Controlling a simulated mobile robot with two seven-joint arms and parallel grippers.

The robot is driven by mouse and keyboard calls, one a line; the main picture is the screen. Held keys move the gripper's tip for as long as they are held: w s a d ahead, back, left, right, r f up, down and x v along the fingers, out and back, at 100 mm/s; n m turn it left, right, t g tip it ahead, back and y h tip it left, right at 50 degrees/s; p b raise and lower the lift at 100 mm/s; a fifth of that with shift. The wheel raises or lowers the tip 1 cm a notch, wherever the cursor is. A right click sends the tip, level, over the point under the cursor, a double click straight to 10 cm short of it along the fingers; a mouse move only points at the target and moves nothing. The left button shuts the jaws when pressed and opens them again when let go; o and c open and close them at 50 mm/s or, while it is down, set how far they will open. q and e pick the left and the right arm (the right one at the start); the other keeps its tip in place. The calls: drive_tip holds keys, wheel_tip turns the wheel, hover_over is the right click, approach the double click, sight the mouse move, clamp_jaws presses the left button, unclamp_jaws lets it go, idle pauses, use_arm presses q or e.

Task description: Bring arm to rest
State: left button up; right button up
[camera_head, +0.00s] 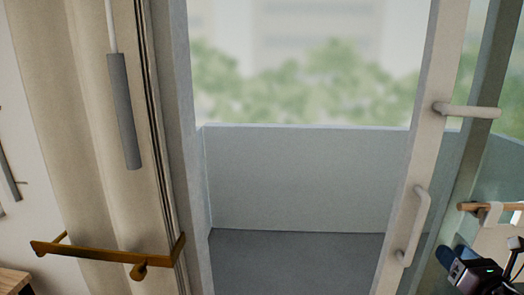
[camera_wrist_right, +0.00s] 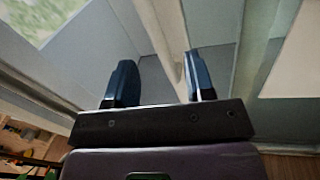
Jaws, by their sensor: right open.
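My right gripper (camera_head: 449,257) is at the lower right of the head view, beside the pale door frame (camera_head: 408,150). Its dark blue fingers point left. In the right wrist view the two fingers (camera_wrist_right: 161,78) stand well apart with nothing between them. Pale panels and a light upright show beyond them. I cannot tell whether the gripper touches anything. My left gripper is not in view.
The door frame carries a lower handle (camera_head: 415,226) and an upper lever (camera_head: 467,110). Left of it is an opening onto a balcony floor (camera_head: 300,262) with a low parapet (camera_head: 295,180). A brass rail (camera_head: 105,253) and a hanging grey cylinder (camera_head: 123,110) are at left.

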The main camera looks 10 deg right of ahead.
drive_tip(key=s+a+f+m+g, duration=0.2)
drive_tip(key=f+m, duration=0.5)
drive_tip(key=m, duration=0.3)
drive_tip(key=s+a+f+m+g, duration=0.1)
drive_tip(key=s+a+f+m, duration=0.15)
drive_tip(key=f+m, duration=0.55)
drive_tip(key=s+a+f+m+g, duration=0.1)
drive_tip(key=s+a+f+m, duration=0.4)
drive_tip(key=a, duration=0.4)
drive_tip(key=s+a+f+m+g, duration=0.2)
drive_tip(key=s+a+f+m, duration=0.3)
drive_tip(key=a+f+m, duration=0.2)
drive_tip(key=a+m, duration=0.2)
drive_tip(key=shift+a+m+g+y, duration=0.3)
drive_tip(key=shift+m+y, duration=0.1)
drive_tip(key=shift+c, duration=0.6)
drive_tip(key=shift+s+d, duration=0.1)
drive_tip(key=shift+s, duration=0.05)
